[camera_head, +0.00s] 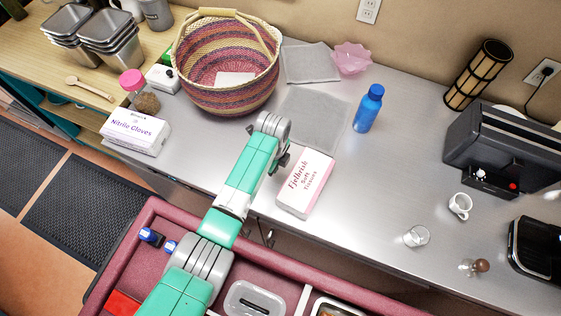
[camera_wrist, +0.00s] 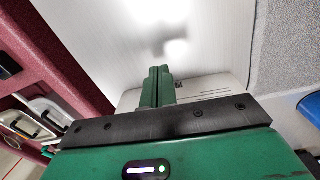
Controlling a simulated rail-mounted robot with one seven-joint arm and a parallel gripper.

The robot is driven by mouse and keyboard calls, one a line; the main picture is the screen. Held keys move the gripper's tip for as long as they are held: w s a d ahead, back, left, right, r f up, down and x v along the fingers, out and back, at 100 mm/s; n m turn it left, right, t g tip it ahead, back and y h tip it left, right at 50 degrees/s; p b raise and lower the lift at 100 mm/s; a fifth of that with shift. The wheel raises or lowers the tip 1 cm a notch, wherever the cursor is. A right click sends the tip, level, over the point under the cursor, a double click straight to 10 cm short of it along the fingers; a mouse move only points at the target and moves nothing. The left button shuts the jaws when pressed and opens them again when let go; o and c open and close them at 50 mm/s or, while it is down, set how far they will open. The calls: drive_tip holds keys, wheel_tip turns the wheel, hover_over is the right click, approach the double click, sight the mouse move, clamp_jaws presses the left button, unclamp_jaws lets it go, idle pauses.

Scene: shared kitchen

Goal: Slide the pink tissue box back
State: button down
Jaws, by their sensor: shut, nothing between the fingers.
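The tissue box (camera_head: 308,178) is white on top with pink sides and lies flat near the front edge of the steel counter. Its lettering faces up in the head view. My gripper (camera_head: 283,159) is at the box's left back corner, partly hidden by my wrist. In the wrist view, my gripper (camera_wrist: 157,84) has its two fingers together with nothing between them. The white box (camera_wrist: 210,88) shows just behind the fingers, partly covered by the gripper body. Whether the fingers touch it I cannot tell.
A grey mat (camera_head: 325,115) lies behind the box, with a blue bottle (camera_head: 369,108) at its right. A woven basket (camera_head: 225,95) and a glove box (camera_head: 135,132) stand left. A cup (camera_head: 460,206) and a glass (camera_head: 417,236) stand right. The counter (camera_head: 375,190) right of the box is clear.

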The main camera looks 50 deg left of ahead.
wheel_tip(320, 180, up, 10)
drive_tip(key=p, duration=0.1)
drive_tip(key=shift+a, duration=0.1)
